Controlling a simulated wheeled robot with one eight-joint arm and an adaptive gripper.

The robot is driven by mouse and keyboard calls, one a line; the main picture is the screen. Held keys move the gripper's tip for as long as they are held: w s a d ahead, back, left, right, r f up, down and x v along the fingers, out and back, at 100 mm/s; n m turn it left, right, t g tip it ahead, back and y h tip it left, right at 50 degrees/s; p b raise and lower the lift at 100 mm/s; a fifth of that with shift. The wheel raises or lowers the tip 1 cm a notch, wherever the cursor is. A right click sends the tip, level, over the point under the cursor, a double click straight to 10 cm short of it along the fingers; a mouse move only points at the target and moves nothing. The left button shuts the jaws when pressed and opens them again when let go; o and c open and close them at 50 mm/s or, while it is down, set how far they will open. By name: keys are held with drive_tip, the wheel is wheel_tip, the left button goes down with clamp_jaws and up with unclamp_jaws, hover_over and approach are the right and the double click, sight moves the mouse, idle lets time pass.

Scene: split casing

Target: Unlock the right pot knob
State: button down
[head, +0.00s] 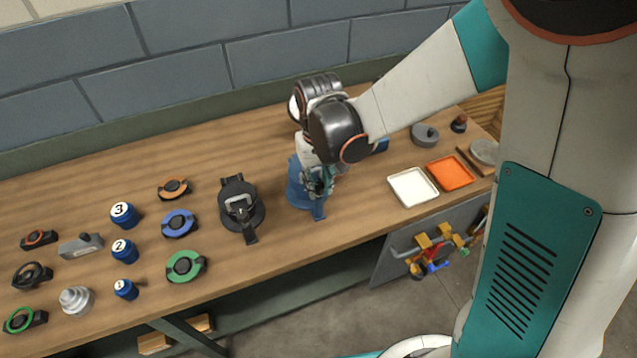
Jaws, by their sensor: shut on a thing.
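The right pot is a blue round body (296,190) with a blue tab pointing to the front. It stands on the bench in the middle of the head view. My gripper (318,186) is over its top, pointing down, and is shut on its knob. The knob itself is mostly hidden by the fingers, so its turn angle cannot be told. To its left stands a similar black pot (228,212) with a grey loop-shaped knob on top and a black tab to the front.
Left on the wooden bench (330,238) are orange, blue and green ring parts, numbered blue canisters (123,214) and small fittings. On the right are a white tray (412,188), an orange tray (450,173) and a grey round part (424,134). A wall runs behind.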

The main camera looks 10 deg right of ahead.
drive_tip(key=n, duration=0.4)
drive_tip(key=shift+n+b, duration=0.3)
drive_tip(key=shift+b, duration=0.1)
drive_tip(key=shift+n+b, duration=0.3)
drive_tip(key=shift+n, duration=2.3)
drive_tip(key=c, duration=1.6)
unclamp_jaws()
